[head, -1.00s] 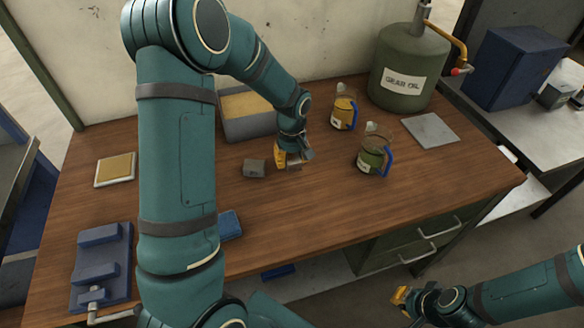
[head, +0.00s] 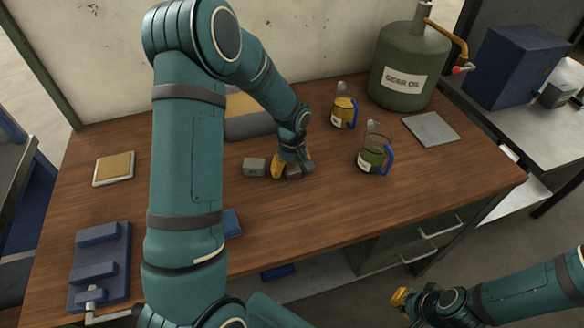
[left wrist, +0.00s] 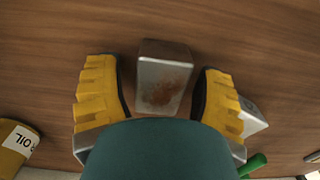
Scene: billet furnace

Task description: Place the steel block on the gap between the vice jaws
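A grey steel block (left wrist: 163,78) with brownish marks on top lies on the wooden bench between my left gripper's yellow fingers. In the head view, this block (head: 293,172) is partly hidden by the gripper. My left gripper (head: 293,167) is open around it, with narrow gaps to the fingers in the left wrist view (left wrist: 162,95). A second grey block (head: 254,167) lies just outside one finger. The blue vice (head: 84,290), with two raised jaws and a metal handle, is at the bench's front left. My right gripper (head: 400,297) is low at right; its opening is unclear.
Two oil jugs, one yellow (head: 344,112) and one green (head: 374,157), stand right of my left gripper. A grey bin (head: 247,127) is behind my arm. A grey plate (head: 431,129), a gear oil can (head: 399,70) and a yellow-topped pad (head: 114,169) are further out. The right front bench is clear.

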